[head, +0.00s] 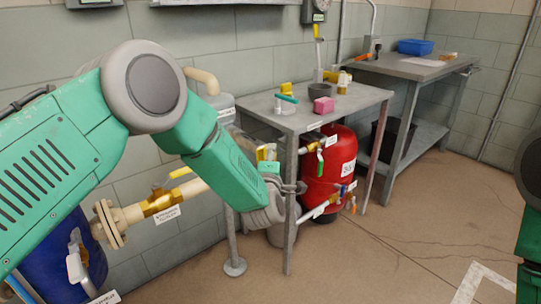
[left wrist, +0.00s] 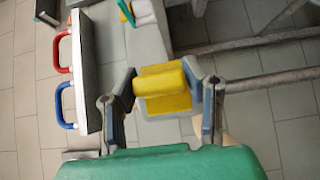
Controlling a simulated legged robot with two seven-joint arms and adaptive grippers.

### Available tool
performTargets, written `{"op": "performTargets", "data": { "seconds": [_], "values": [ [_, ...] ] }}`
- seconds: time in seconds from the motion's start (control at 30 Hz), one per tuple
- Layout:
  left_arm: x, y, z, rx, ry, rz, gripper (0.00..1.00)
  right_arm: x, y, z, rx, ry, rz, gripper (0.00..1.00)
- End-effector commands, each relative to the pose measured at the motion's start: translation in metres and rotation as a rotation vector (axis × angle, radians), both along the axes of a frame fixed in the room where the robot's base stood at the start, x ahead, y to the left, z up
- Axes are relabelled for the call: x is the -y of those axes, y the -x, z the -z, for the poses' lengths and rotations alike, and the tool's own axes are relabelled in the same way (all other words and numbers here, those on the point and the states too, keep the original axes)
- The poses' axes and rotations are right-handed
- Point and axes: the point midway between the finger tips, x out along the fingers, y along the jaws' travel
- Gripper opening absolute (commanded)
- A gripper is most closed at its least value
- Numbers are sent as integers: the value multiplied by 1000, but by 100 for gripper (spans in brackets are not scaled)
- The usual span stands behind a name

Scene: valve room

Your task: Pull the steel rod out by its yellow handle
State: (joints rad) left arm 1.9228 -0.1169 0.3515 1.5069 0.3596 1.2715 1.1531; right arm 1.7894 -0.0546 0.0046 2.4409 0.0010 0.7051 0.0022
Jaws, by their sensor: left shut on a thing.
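A yellow handle (left wrist: 162,90) sits between the two fingers of my left gripper (left wrist: 161,92) in the left wrist view. The fingers are shut on it from both sides. In the head view my left gripper (head: 290,187) is low beside the front leg of the near steel table, in front of the red tank. The steel rod cannot be made out in either view. My right gripper is out of view; only part of that green arm shows at the right edge of the head view.
The near steel table (head: 352,100) holds a pink block (head: 323,105) and other small items. A red tank (head: 330,165) stands under it. A pipe with a yellow-handled brass valve (head: 160,202) runs at left. Open floor lies at right.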

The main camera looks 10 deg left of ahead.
Motion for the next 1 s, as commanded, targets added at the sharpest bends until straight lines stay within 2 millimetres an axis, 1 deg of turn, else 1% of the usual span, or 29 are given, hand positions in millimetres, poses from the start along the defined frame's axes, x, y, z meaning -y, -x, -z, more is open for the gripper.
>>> {"op": "performTargets", "data": {
  "seconds": [0.03,0.2,0.23,0.27,0.3,0.57,0.67,0.77,0.87,1.0],
  "values": [
    [-2,2,6,-12,0,-2,0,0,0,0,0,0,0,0],
    [-2,1,6,-13,1,0,0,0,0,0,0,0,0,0],
    [-3,1,6,-13,1,-1,46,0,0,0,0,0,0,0],
    [-2,1,7,-13,1,-1,56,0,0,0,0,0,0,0],
    [-2,1,6,-13,1,-1,60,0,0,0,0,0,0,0],
    [2,0,2,-4,-1,2,60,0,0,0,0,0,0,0],
    [3,4,1,-4,-1,2,60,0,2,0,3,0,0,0],
    [4,15,2,-5,-2,3,60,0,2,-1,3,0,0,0],
    [6,34,2,-7,-1,4,60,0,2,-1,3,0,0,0],
    [8,65,3,-9,0,4,60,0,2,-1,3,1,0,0]
  ]
}}
